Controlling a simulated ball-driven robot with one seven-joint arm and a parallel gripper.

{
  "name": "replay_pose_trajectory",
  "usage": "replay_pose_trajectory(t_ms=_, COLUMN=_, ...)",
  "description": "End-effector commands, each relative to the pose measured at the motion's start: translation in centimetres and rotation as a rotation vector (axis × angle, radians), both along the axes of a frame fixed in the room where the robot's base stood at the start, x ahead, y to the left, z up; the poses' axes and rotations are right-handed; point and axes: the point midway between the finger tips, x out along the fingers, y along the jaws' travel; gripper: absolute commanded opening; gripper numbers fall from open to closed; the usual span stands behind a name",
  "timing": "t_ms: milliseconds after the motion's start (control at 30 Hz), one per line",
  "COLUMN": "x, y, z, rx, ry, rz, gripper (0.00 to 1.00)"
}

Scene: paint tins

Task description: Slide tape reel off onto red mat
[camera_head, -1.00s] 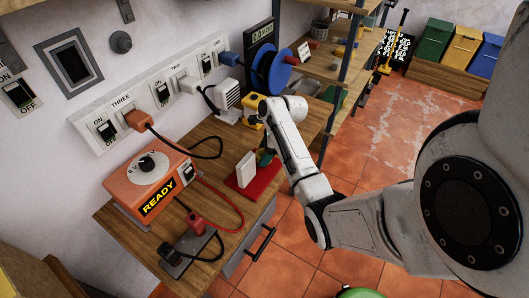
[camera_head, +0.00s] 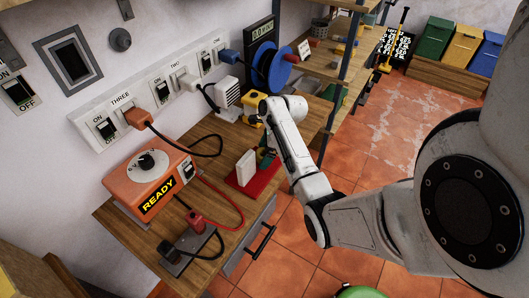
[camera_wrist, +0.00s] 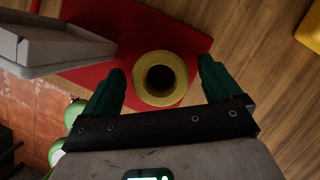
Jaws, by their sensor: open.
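A yellow ring with a dark round centre, which looks like the tape reel (camera_wrist: 160,97), shows in the wrist view over the red mat. The red mat (camera_wrist: 90,73) lies on the wooden bench and also shows in the head view (camera_head: 262,184). My gripper (camera_wrist: 165,75) is open, with one green finger on each side of the ring. There is a visible gap between the ring and each finger. In the head view my gripper (camera_head: 267,155) is at the mat, and the ring is hidden there. I cannot tell whether the ring touches the mat.
A white block (camera_head: 246,167) stands on the mat close to my gripper. An orange READY box (camera_head: 150,180), cables and a red-handled lever (camera_head: 195,222) are on the bench to the left. A blue reel (camera_head: 272,67) and a yellow object (camera_head: 247,109) are behind. Bench wood between is clear.

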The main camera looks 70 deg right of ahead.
Motion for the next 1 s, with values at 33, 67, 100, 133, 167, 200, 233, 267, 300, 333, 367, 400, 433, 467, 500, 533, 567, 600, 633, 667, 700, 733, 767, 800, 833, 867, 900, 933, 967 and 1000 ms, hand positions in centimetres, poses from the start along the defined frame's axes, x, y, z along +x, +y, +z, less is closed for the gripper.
replay_pose_trajectory(t_ms=33, x=-0.1, y=-0.1, z=0.2, rx=-0.001, ry=-0.001, rz=0.000, gripper=0.92)
replay_pose_trajectory(t_ms=67, x=-0.1, y=-0.1, z=0.5, rx=-0.001, ry=-0.002, rz=-0.001, gripper=0.92)
replay_pose_trajectory(t_ms=100, x=-0.2, y=-0.2, z=0.8, rx=-0.002, ry=-0.002, rz=-0.001, gripper=0.92)
replay_pose_trajectory(t_ms=133, x=-0.4, y=-0.2, z=1.2, rx=-0.002, ry=-0.002, rz=-0.001, gripper=0.92)
replay_pose_trajectory(t_ms=167, x=-0.5, y=-0.3, z=1.6, rx=-0.003, ry=-0.002, rz=0.000, gripper=0.92)
replay_pose_trajectory(t_ms=200, x=-0.8, y=-0.4, z=2.2, rx=-0.003, ry=-0.003, rz=-0.001, gripper=0.92)
replay_pose_trajectory(t_ms=233, x=-1.0, y=-0.5, z=2.7, rx=-0.004, ry=-0.003, rz=-0.002, gripper=0.92)
replay_pose_trajectory(t_ms=267, x=-1.2, y=-0.6, z=3.3, rx=-0.004, ry=-0.004, rz=-0.001, gripper=0.92)
replay_pose_trajectory(t_ms=300, x=-1.4, y=-0.7, z=4.0, rx=-0.005, ry=-0.004, rz=-0.001, gripper=0.92)
replay_pose_trajectory(t_ms=333, x=-1.7, y=-0.7, z=4.6, rx=-0.003, ry=-0.002, rz=-0.002, gripper=0.92)
replay_pose_trajectory(t_ms=367, x=-1.9, y=-0.8, z=5.1, rx=-0.004, ry=-0.003, rz=-0.001, gripper=0.92)
replay_pose_trajectory(t_ms=400, x=-2.1, y=-0.9, z=5.8, rx=-0.004, ry=-0.003, rz=-0.001, gripper=0.92)
replay_pose_trajectory(t_ms=433, x=-2.3, y=-1.0, z=6.4, rx=-0.003, ry=-0.002, rz=-0.001, gripper=0.92)
replay_pose_trajectory(t_ms=467, x=-2.5, y=-1.1, z=6.9, rx=-0.004, ry=-0.004, rz=0.000, gripper=0.92)
replay_pose_trajectory(t_ms=500, x=-2.7, y=-1.1, z=7.5, rx=-0.004, ry=-0.003, rz=0.000, gripper=0.92)
replay_pose_trajectory(t_ms=533, x=-2.9, y=-1.2, z=7.9, rx=-0.004, ry=-0.003, rz=-0.001, gripper=0.92)
replay_pose_trajectory(t_ms=567, x=-3.1, y=-1.3, z=8.3, rx=-0.003, ry=-0.002, rz=0.000, gripper=0.92)
replay_pose_trajectory(t_ms=600, x=-3.2, y=-1.3, z=8.7, rx=-0.003, ry=-0.002, rz=0.000, gripper=0.92)
replay_pose_trajectory(t_ms=633, x=-3.4, y=-1.3, z=9.0, rx=-0.003, ry=-0.002, rz=0.000, gripper=0.92)
replay_pose_trajectory(t_ms=667, x=-3.5, y=-1.4, z=9.2, rx=-0.002, ry=-0.002, rz=0.000, gripper=0.92)
replay_pose_trajectory(t_ms=700, x=-3.6, y=-1.4, z=9.5, rx=-0.001, ry=-0.002, rz=-0.001, gripper=0.92)
replay_pose_trajectory(t_ms=733, x=-3.7, y=-1.4, z=9.6, rx=-0.001, ry=-0.001, rz=0.000, gripper=0.92)
replay_pose_trajectory(t_ms=767, x=-3.7, y=-1.4, z=9.7, rx=-0.001, ry=0.000, rz=0.000, gripper=0.92)
replay_pose_trajectory(t_ms=800, x=-3.8, y=-1.4, z=9.8, rx=0.000, ry=0.000, rz=0.000, gripper=0.92)
replay_pose_trajectory(t_ms=833, x=-3.8, y=-1.4, z=9.9, rx=0.000, ry=0.000, rz=0.000, gripper=0.92)
replay_pose_trajectory(t_ms=867, x=-3.8, y=-1.4, z=9.9, rx=0.000, ry=0.000, rz=0.000, gripper=0.92)
replay_pose_trajectory(t_ms=900, x=-3.8, y=-1.4, z=9.9, rx=0.000, ry=0.000, rz=0.000, gripper=0.92)
replay_pose_trajectory(t_ms=933, x=-3.8, y=-1.4, z=9.9, rx=0.000, ry=0.000, rz=0.000, gripper=0.92)
replay_pose_trajectory(t_ms=967, x=-3.8, y=-1.4, z=9.9, rx=0.000, ry=0.000, rz=0.000, gripper=0.92)
replay_pose_trajectory(t_ms=1000, x=-3.8, y=-1.4, z=9.9, rx=0.000, ry=0.000, rz=0.000, gripper=0.92)
